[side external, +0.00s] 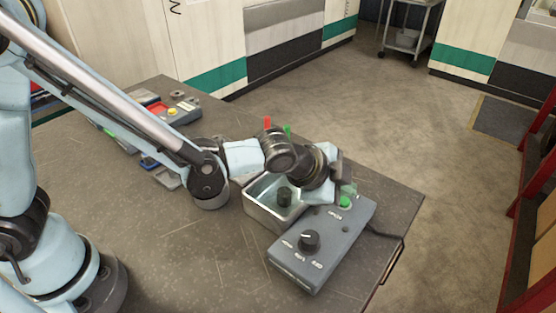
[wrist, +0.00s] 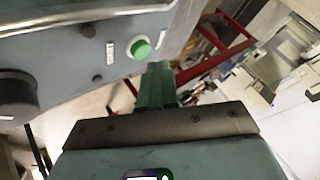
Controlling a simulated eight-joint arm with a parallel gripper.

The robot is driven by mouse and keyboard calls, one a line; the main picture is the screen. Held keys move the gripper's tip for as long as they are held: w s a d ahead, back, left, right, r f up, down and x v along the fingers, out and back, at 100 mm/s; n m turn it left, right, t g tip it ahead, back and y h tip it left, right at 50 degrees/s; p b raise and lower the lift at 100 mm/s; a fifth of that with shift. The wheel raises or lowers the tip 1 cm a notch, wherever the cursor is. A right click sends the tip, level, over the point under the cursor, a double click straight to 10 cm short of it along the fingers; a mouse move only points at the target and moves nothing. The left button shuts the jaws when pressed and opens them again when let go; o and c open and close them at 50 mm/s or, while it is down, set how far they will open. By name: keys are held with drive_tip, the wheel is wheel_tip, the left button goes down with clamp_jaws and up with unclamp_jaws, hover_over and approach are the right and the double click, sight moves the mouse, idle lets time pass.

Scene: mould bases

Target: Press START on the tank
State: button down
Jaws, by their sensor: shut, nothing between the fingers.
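The tank is a metal basin (side external: 258,213) with a dark round part (side external: 284,195) inside. A grey control box (side external: 334,238) stands against it, with a large black knob (side external: 310,240) and small white labels. A round green button (side external: 345,202) sits near the box's far end. In the wrist view the green button (wrist: 140,48) has a white surround and a label beside it; the label's text is unreadable. My gripper (side external: 347,188) is shut and empty, its green fingers just above the button. In the wrist view the gripper's fingertips (wrist: 157,68) are close to the button; I cannot tell whether they touch.
A grey unit (side external: 182,114) with red and yellow parts lies at the table's back left. Red (side external: 267,122) and green (side external: 288,131) upright pieces show behind my wrist. A cable (side external: 385,234) leaves the box near the table's right edge. The front left tabletop is clear.

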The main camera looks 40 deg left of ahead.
drive_tip(key=shift+f, duration=0.15)
drive_tip(key=shift+f, duration=0.25)
drive_tip(key=shift+f, duration=0.35)
idle(0.7)
drive_tip(key=shift+r, duration=0.75)
drive_tip(key=shift+r, duration=2.55)
